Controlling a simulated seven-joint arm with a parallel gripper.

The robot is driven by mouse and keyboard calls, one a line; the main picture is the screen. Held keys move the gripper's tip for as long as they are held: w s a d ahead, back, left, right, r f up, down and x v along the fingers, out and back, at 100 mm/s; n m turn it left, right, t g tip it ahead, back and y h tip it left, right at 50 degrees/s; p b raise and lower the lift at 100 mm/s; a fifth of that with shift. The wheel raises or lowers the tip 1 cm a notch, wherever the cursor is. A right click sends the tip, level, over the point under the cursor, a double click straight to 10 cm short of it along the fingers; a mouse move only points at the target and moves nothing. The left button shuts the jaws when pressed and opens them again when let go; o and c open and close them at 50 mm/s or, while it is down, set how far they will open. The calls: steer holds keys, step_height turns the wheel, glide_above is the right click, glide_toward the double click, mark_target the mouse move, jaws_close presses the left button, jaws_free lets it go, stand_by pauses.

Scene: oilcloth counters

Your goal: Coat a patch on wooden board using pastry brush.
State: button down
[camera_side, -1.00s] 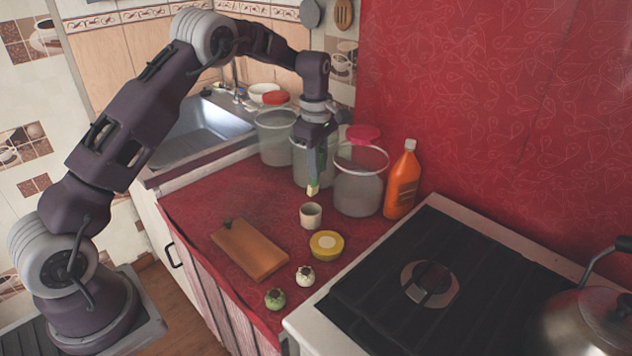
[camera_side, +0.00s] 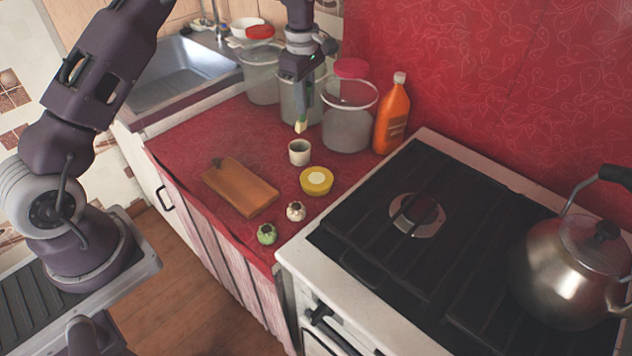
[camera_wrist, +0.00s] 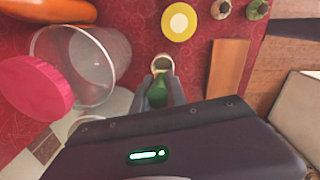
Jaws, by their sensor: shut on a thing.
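My gripper (camera_side: 302,108) is shut on the pastry brush (camera_side: 300,127), which points down with its pale tip just above a small cream cup (camera_side: 299,153). A gap shows between tip and cup in the side view. In the wrist view, the brush's green handle (camera_wrist: 157,93) sits between the fingers of my gripper (camera_wrist: 159,86), and the cup (camera_wrist: 163,62) is partly hidden behind them. The wooden board (camera_side: 240,188) lies flat on the red counter, left of and nearer than the cup. It also shows in the wrist view (camera_wrist: 228,68), right of the gripper.
A yellow-rimmed round container (camera_side: 316,181) stands near the cup. A white pot (camera_side: 295,211) and a green pot (camera_side: 266,233) sit near the board. Clear bins (camera_side: 347,128) and an orange bottle (camera_side: 392,117) stand behind. The stove (camera_side: 400,250) and kettle (camera_side: 570,270) are at right.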

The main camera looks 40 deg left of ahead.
steer(key=shift+d, duration=0.1)
steer(key=s+d+h, duration=0.2)
steer(key=s+d, duration=0.2)
steer(key=d, duration=0.3)
step_height(320, 180, down, 6)
steer(key=shift+d+f, duration=0.25)
steer(key=shift+s+f, duration=0.1)
steer(key=shift+f, duration=0.5)
stand_by(1.7)
steer(key=shift+r, duration=0.1)
step_height(320, 180, up, 7)
stand_by(0.6)
stand_by(0.3)
